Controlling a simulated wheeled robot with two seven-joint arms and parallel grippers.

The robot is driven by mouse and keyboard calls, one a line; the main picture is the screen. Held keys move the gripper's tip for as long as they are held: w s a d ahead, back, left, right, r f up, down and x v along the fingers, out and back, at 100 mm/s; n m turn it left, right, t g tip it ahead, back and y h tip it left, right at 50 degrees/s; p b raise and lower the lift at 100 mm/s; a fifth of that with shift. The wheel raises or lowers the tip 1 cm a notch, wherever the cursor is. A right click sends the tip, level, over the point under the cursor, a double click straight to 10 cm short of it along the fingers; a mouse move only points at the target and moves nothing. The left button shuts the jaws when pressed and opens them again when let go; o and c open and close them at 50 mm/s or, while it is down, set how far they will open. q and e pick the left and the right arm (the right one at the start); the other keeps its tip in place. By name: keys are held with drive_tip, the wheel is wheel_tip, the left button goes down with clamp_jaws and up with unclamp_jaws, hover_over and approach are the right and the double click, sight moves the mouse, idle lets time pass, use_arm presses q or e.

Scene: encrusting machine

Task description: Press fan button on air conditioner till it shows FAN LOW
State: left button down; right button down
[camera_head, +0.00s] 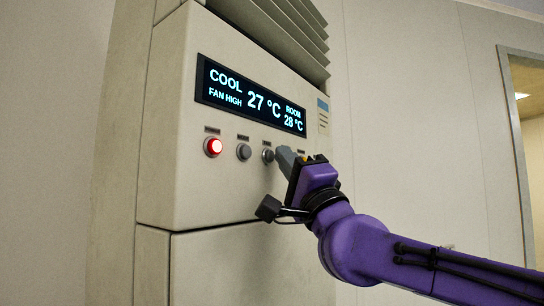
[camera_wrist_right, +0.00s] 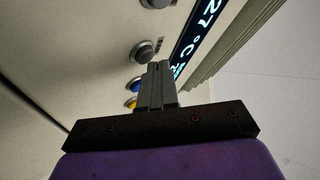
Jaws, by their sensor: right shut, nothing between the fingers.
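The air conditioner (camera_head: 215,185) stands upright, with a display (camera_head: 250,95) reading COOL, FAN HIGH, 27 °C and ROOM 28 °C. Below it is a row of buttons: a lit red button (camera_head: 213,146), a grey button (camera_head: 244,152) and another grey button (camera_head: 267,156). My right gripper (camera_head: 282,153) is shut and empty, its tips just right of that second grey button. In the right wrist view the shut fingers (camera_wrist_right: 158,66) are close to a grey button (camera_wrist_right: 143,51), and a blue button (camera_wrist_right: 135,84) and a yellow button (camera_wrist_right: 130,103) are partly hidden behind them. I cannot tell whether the tips touch anything.
A slatted vent (camera_head: 285,35) is above the display. A plain wall (camera_head: 420,130) is on the right, with a door frame (camera_head: 515,150) at the far right. The space in front of the left part of the panel is clear.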

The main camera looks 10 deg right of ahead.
drive_tip(key=shift+w+a, duration=0.2)
drive_tip(key=shift+w, duration=0.05)
idle(0.4)
drive_tip(key=shift+s+d+b, duration=0.35)
drive_tip(key=shift+s+d, duration=0.15)
drive_tip(key=shift+s, duration=0.05)
idle(0.3)
drive_tip(key=s+d+b, duration=0.1)
drive_tip(key=s+d, duration=0.2)
drive_tip(key=shift+s+d+b, duration=0.25)
drive_tip(key=shift+b, duration=0.15)
